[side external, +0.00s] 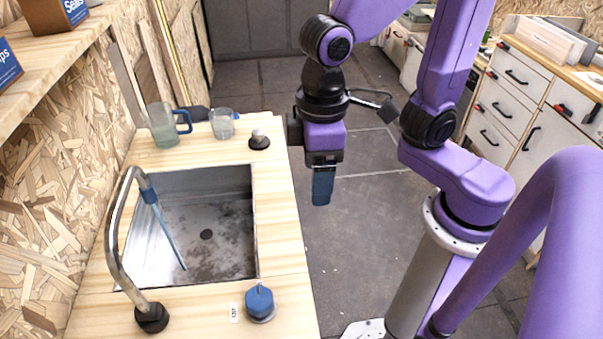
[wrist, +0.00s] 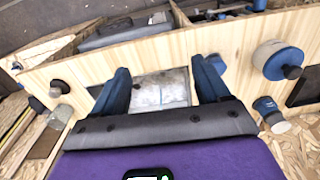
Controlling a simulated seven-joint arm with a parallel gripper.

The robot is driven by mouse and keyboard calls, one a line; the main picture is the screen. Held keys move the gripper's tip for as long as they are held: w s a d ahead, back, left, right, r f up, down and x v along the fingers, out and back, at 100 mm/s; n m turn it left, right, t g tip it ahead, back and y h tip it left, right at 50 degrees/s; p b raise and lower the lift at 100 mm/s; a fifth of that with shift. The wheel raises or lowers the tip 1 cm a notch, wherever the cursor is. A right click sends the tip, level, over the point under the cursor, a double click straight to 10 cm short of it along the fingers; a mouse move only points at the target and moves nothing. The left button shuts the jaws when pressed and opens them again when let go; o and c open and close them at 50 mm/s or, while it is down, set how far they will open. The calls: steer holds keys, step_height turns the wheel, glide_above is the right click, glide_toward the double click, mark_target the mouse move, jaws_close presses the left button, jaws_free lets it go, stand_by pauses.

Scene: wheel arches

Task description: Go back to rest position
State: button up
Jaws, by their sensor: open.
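In the side external view my gripper (side external: 323,190) hangs fingers-down from my purple arm, in the air to the right of the wooden counter with the sink. In that view the fingers overlap and no object shows at them. In the wrist view the two dark blue fingers of my gripper (wrist: 160,66) stand well apart. The gap between them is empty, with a pale, worn surface and a wooden panel behind it. My gripper is clear of the counter and touches nothing that I can see.
The wooden counter (side external: 288,215) holds a metal sink (side external: 205,205), a curved faucet (side external: 112,232), a glass jug (side external: 161,126), a smaller glass (side external: 222,124), a dark-based knob (side external: 259,140) and a blue-topped knob (side external: 259,301). Drawers (side external: 508,90) stand at right. Open floor (side external: 350,230) lies below my gripper.

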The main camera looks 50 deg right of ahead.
steer(key=s+d+f+n, duration=0.1)
steer(key=s+d+n, duration=0.1)
steer(key=d, duration=0.4)
steer(key=s+d+f+n, duration=0.2)
steer(key=s+d, duration=0.2)
steer(key=d, duration=0.2)
steer(key=shift+w+r, duration=0.1)
stand_by(1.6)
